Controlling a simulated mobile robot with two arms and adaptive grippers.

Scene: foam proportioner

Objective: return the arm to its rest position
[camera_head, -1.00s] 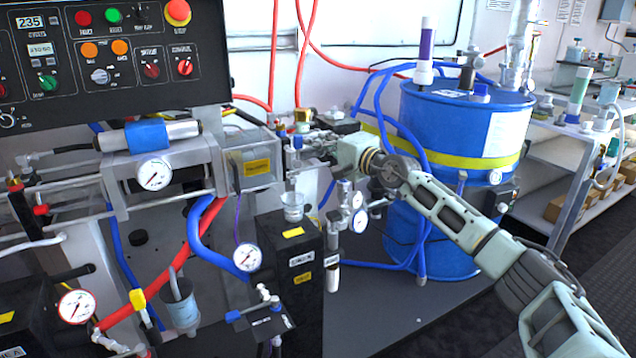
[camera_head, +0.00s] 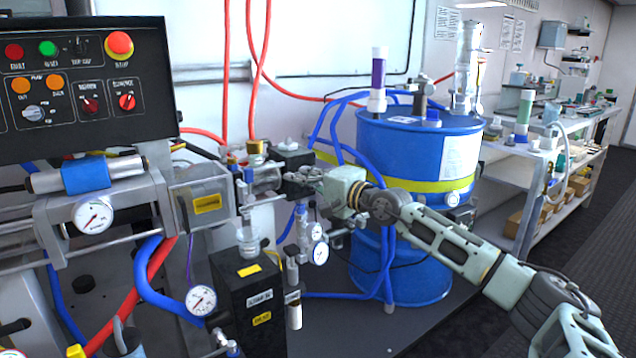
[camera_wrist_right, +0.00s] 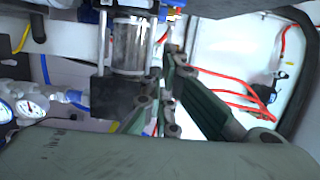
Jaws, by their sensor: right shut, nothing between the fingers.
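My right arm (camera_head: 440,232) comes in from the lower right in the head view and reaches left across the front of the blue drum. My right gripper (camera_head: 300,180) is at its end, close to the pump fittings at the machine's right side. Its fingers are dark and small there, and I cannot tell whether they touch the fittings. In the right wrist view the gripper fingers (camera_wrist_right: 160,112) are shut and empty, with a clear cylinder (camera_wrist_right: 131,45) and a dark block beside them. My left gripper is not in view.
The blue drum (camera_head: 415,150) with a yellow band stands just behind my right arm. A black control panel (camera_head: 85,85) and gauges are at the left. Blue hoses (camera_head: 335,135) loop near the gripper. A shelf bench (camera_head: 500,170) stands at the right, beside open dark floor (camera_head: 590,225).

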